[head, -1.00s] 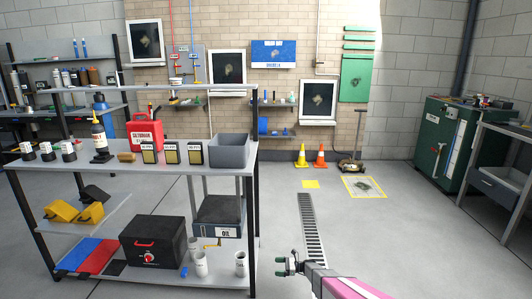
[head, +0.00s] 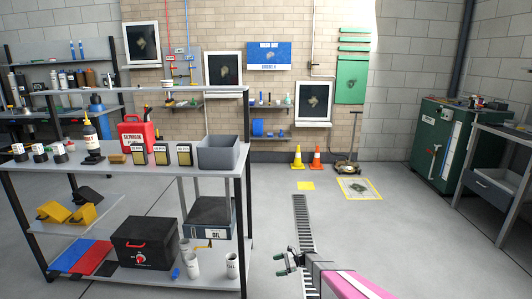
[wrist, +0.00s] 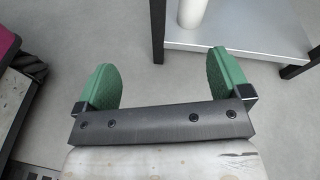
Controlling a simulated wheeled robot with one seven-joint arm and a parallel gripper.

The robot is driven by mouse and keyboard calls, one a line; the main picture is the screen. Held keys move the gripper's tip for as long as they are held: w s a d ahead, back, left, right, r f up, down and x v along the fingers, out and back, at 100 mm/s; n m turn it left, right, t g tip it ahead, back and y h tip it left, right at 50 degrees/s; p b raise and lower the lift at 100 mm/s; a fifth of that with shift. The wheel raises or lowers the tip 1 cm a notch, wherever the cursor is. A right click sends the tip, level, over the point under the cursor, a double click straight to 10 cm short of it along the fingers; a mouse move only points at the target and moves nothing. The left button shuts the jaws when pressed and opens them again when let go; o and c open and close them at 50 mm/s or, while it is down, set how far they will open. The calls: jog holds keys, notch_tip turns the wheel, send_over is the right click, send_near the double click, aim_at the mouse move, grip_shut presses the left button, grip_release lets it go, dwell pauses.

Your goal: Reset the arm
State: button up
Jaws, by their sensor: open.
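My gripper (head: 286,262) is at the lower middle of the head view, over open floor to the right of the shelving bench. In the wrist view my gripper (wrist: 163,85) shows two green finger pads spread wide apart with bare grey floor between them. It is open and holds nothing. My pink and grey arm runs from it to the bottom right of the head view.
The metal bench (head: 110,185) stands to the left, carrying small boxes, a red can (head: 137,135) and a grey bin (head: 219,153). White cups (head: 192,265) sit on its lower shelf. A floor grate (head: 302,225) runs behind my gripper. Floor to the right is clear.

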jog(key=s+d+r+n+h, duration=0.4)
jog(key=s+r+h, duration=0.1)
jog(key=s+r, duration=0.4)
jog(key=s+d+r+n+t+h, duration=0.1)
jog(key=s+d+r+n+h, duration=0.2)
jog(key=s+r, duration=0.7)
jog(key=s+d+r+n+h, duration=0.4)
jog(key=s+r+n+h, duration=0.3)
jog(key=r, duration=0.6)
jog(key=s, duration=0.2)
jog(key=shift+s+d+r, duration=0.2)
jog(key=shift+s+d, duration=0.1)
